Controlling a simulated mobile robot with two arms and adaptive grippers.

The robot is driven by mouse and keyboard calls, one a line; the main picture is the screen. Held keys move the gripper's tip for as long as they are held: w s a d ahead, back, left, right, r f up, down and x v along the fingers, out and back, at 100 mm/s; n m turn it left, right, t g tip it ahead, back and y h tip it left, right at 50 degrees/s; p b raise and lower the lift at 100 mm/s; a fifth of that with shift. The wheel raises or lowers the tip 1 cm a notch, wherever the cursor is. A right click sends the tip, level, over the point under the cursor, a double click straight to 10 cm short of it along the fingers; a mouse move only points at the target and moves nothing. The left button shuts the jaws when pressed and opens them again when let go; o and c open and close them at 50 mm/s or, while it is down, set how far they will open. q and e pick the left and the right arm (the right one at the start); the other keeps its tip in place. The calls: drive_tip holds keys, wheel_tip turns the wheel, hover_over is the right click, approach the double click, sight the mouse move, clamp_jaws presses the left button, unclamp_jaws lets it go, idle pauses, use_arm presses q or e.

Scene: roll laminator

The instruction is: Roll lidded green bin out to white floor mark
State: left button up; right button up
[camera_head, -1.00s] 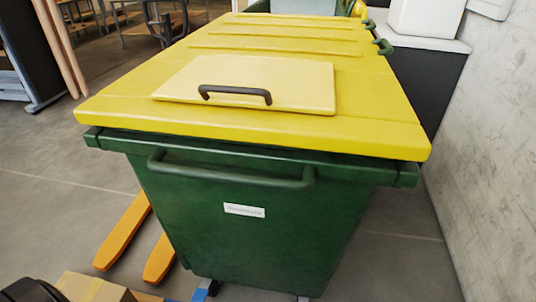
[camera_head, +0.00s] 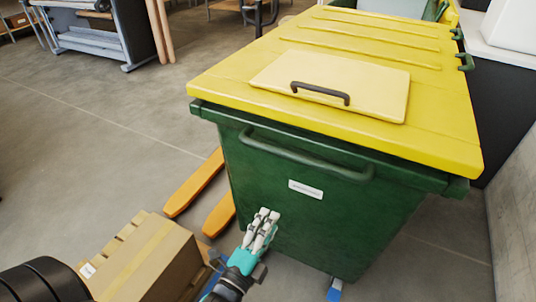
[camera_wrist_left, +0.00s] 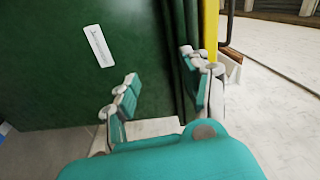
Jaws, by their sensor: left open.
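The green bin (camera_head: 340,218) stands upright with its yellow lid (camera_head: 350,50) shut. A dark handle sits on a paler flap (camera_head: 375,92) in the lid. A green bar handle (camera_head: 300,158) runs across the bin's front, above a white label (camera_head: 305,189). My left gripper (camera_head: 268,215) is in front of the bin's lower front left, below the bar handle. In the left wrist view, the left gripper (camera_wrist_left: 160,88) is open, with the green wall (camera_wrist_left: 45,60) behind its fingers. I cannot tell whether it touches. My right gripper and the white floor mark are not in view.
Cardboard boxes (camera_head: 150,258) lie close at the lower left. Orange forks (camera_head: 195,183) lie on the floor left of the bin. A wall (camera_head: 512,215) and a dark cabinet (camera_head: 500,95) stand close on the right. Open floor (camera_head: 90,140) lies to the left.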

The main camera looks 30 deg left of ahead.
sight(293, 157)
use_arm(q)
wheel_tip(293, 157, up, 6)
drive_tip(key=a+t, duration=0.1)
drive_tip(key=shift+m+y, duration=0.3)
drive_tip(key=shift+m, duration=0.1)
drive_tip(key=w+p, duration=0.1)
drive_tip(key=w, duration=0.4)
drive_tip(key=w+r+p, duration=0.1)
drive_tip(key=w+p, duration=0.1)
drive_tip(key=w, duration=0.3)
drive_tip(key=w+r+p, duration=0.1)
drive_tip(key=w, duration=0.5)
drive_tip(key=shift+r, duration=0.2)
clamp_jaws()
